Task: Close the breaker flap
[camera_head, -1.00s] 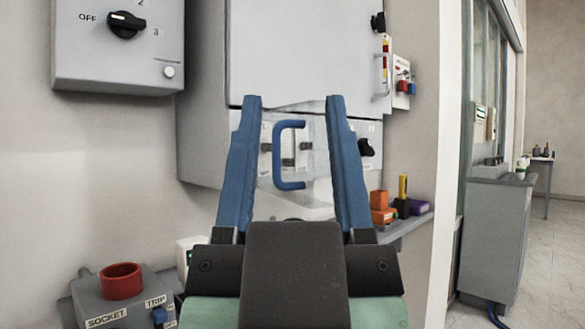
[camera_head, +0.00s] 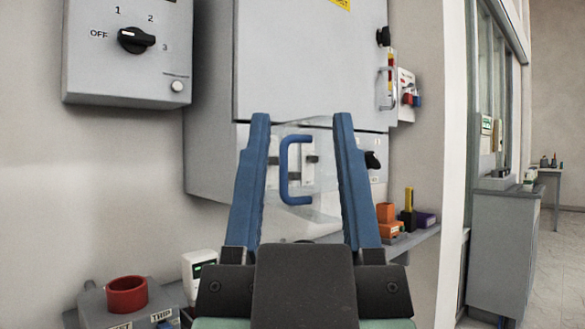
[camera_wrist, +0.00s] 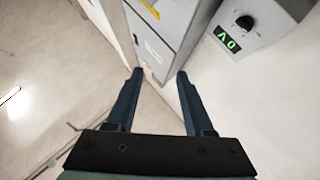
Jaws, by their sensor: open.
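The breaker flap (camera_head: 322,180) is a clear panel low on the grey cabinet, with a blue C-shaped handle (camera_head: 285,172). It looks swung out from the cabinet front, though its exact angle is hard to tell. Breaker switches show behind it. My gripper (camera_head: 302,120), with two long blue fingers, is open and empty. In the head view the handle appears between the fingers; I cannot tell the depth gap, and no contact shows. In the wrist view my gripper (camera_wrist: 158,72) points at the cabinet (camera_wrist: 165,25); the flap is not clear there.
A grey box with a rotary switch (camera_head: 137,40) is on the wall at left. A socket box with a red ring (camera_head: 127,295) is at lower left. A shelf (camera_head: 415,238) at right holds orange (camera_head: 386,213), yellow and purple items. A grey cabinet (camera_head: 503,245) stands further right.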

